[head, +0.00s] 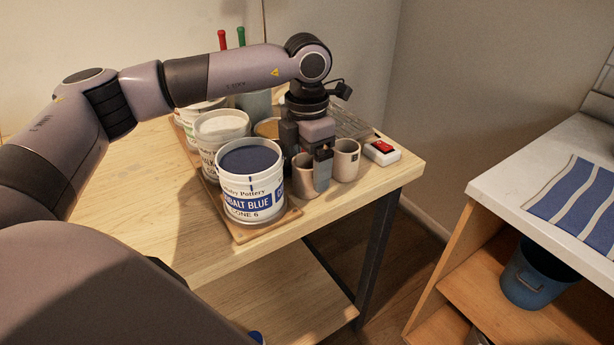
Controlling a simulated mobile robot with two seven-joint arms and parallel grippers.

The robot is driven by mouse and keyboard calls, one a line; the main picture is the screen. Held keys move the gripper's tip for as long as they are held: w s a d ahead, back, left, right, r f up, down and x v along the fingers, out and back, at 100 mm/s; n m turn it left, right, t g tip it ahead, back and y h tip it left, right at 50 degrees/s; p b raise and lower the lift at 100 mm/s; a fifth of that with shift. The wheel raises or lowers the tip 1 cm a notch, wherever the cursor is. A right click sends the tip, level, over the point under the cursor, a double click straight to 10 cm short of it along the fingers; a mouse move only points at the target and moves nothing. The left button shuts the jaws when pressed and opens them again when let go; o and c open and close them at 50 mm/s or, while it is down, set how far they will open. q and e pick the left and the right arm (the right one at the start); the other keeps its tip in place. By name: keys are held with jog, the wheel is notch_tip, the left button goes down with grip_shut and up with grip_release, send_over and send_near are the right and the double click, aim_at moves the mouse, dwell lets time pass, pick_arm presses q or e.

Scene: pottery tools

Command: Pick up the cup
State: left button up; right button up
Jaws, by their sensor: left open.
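Two small beige-grey cups stand upright near the table's right front edge, the left cup (303,186) and the right cup (347,164). My left arm reaches over from the left, and my left gripper (314,170) points down at the cups. It is open. One finger shows in front of the left cup's right side, by the gap between the cups; the other finger is hard to make out. The gripper hides part of the left cup, and I cannot tell whether it touches it. My right gripper is out of view.
A large Cobalt Blue tub (250,185) stands on a wooden board (250,231) close left of the cups. White tubs (221,128) stand behind it. A red-and-white box (382,151) lies right of the cups. A white counter (520,190) is at right.

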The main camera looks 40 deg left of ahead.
pick_arm(q)
jog(key=c, duration=1.2)
jog(key=shift+r, duration=0.1)
